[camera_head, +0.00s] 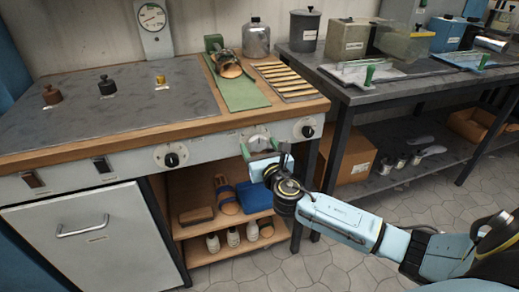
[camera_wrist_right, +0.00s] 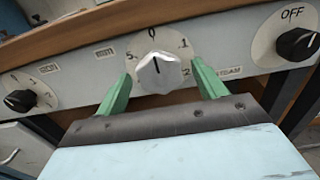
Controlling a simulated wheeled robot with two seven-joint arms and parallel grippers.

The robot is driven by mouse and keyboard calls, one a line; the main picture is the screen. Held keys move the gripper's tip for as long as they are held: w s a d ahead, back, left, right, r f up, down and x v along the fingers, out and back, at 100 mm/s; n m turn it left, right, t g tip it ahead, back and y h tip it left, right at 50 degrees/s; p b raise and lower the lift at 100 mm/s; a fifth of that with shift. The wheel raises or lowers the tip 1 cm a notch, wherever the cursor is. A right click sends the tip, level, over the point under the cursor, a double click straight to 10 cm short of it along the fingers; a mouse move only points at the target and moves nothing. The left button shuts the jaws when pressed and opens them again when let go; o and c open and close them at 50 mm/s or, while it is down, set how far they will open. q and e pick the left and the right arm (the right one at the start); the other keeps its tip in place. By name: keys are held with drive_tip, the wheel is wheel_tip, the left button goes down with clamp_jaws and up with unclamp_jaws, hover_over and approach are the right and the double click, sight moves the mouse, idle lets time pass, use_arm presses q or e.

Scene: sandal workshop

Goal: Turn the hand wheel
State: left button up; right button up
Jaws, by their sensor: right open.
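The hand wheel is a pale faceted knob (camera_wrist_right: 158,74) on the bench's front panel, with a dark pointer line aimed up at the 0 of its round dial. In the head view the hand wheel (camera_head: 259,143) is partly covered by my gripper. My right gripper (camera_wrist_right: 158,84) is open, with one green finger on each side of the knob. Gaps show between the fingers and the knob, so they do not seem to grip it. My right gripper also shows in the head view (camera_head: 260,150), in front of the panel. My left gripper is out of view.
A black knob (camera_wrist_right: 298,43) marked OFF sits to the right on the panel, and another black knob (camera_wrist_right: 20,100) to the left. The wooden bench edge (camera_wrist_right: 85,32) runs just above. Below are open shelves with bottles (camera_head: 233,237) and sandals (camera_head: 226,195).

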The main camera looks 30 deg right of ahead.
drive_tip(key=shift+w, duration=0.3)
drive_tip(key=c, duration=0.9)
drive_tip(key=shift+c, duration=0.2)
